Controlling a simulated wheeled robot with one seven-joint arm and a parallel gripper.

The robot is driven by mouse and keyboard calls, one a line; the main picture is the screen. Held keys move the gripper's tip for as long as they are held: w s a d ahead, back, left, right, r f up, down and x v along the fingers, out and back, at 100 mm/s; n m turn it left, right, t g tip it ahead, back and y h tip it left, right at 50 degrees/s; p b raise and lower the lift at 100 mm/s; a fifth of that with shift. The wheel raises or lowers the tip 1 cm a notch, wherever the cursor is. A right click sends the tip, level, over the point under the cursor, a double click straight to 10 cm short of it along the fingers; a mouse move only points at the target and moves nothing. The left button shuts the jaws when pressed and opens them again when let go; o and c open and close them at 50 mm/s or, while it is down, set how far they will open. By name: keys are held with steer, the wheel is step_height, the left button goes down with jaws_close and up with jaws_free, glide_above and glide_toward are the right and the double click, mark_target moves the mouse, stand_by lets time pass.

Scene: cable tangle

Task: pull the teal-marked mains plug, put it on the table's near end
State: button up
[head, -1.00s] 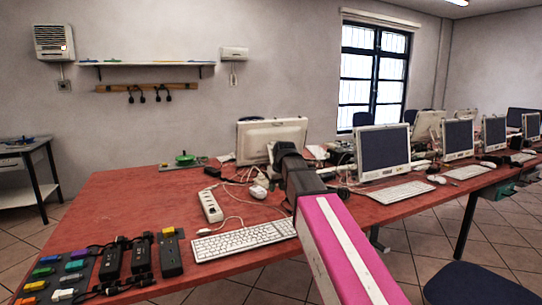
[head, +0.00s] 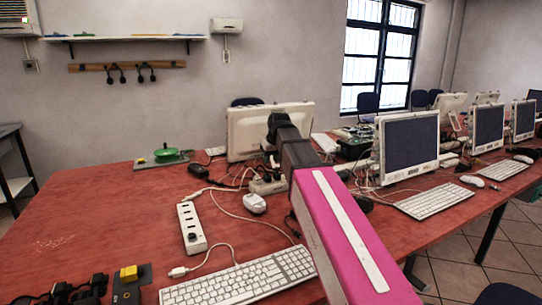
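No teal mark can be made out on any plug in the head view. A white power strip (head: 191,226) lies on the red table (head: 85,205), with a small dark item on its near half. A second pale socket block (head: 268,184) lies among tangled cables behind it, partly covered by my arm. A white plug-like block (head: 254,203) sits in front of that block. My arm reaches from the lower right over the table. Its dark end (head: 281,128) is in front of the back monitor, and the fingers cannot be made out.
A white keyboard (head: 241,281) lies at the front edge. A black box with a yellow block (head: 129,273) is at lower left. A green round object (head: 166,153) sits at the back. Monitors (head: 410,146) line the right. The left table surface is mostly clear.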

mark_target(267, 175)
steer(key=x, duration=1)
steer(key=shift+w+f, duration=0.1)
steer(key=shift+f, duration=0.05)
steer(key=shift+c, duration=0.3)
jaws_close()
